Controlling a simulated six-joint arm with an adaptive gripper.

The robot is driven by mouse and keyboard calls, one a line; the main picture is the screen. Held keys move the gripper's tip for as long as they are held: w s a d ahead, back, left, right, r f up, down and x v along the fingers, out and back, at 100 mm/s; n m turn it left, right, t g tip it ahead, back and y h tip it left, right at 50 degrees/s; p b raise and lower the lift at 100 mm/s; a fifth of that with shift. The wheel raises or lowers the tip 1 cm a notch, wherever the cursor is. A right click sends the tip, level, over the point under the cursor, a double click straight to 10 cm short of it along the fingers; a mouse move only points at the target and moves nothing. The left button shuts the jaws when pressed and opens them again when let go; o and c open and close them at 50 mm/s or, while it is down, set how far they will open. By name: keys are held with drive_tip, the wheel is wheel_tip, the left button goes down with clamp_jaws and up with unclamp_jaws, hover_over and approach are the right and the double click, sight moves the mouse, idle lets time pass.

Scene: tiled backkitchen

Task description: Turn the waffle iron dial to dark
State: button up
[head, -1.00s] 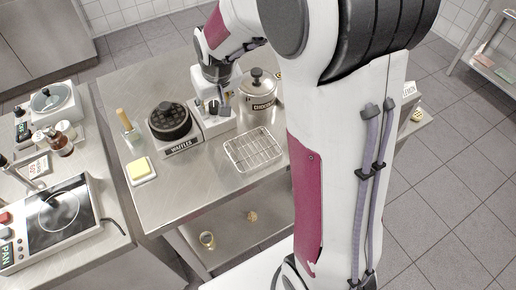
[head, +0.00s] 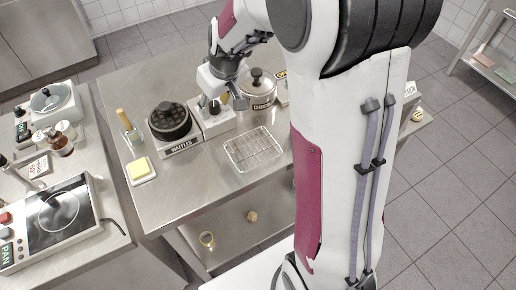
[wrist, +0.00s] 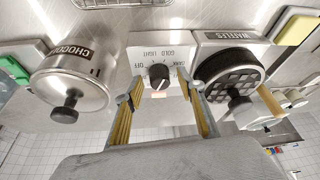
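The waffle iron (head: 170,122) has a dark round grid plate on a pale base marked WAFFLES. It also shows at the right in the wrist view (wrist: 230,70). Beside it is a white control box (head: 214,127) with a dark dial (wrist: 159,76) and printed marks including OFF, LIGHT and GOLD. The dial's exact pointing is too small to read surely. My gripper (wrist: 159,97) is open and empty. In the wrist view its two fingers stand apart, left and right of the dial, without visible contact. In the head view my gripper (head: 228,101) is over the box.
A steel chocolate pot (head: 261,95) stands close to the box, on its right. A wire rack (head: 252,150) lies in front. A glass with a wooden handle (head: 130,132) and butter on a dish (head: 142,169) are left. The table's front left is bare.

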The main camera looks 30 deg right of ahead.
drive_tip(key=shift+d+n+y, duration=0.1)
drive_tip(key=shift+n+y, duration=0.3)
drive_tip(key=shift+n, duration=0.5)
drive_tip(key=shift+r, duration=0.1)
drive_tip(key=v, duration=0.8)
drive_tip(key=s+a+r+m+h, duration=0.1)
drive_tip(key=s+m, duration=0.1)
drive_tip(key=s, duration=0.9)
drive_tip(key=s+a+r+m, duration=0.2)
drive_tip(key=s, duration=0.9)
drive_tip(key=shift+s+m+h, duration=0.2)
drive_tip(key=shift+m+h, duration=0.2)
drive_tip(key=shift+r, duration=0.1)
drive_tip(key=shift+d, duration=0.15)
idle(0.4)
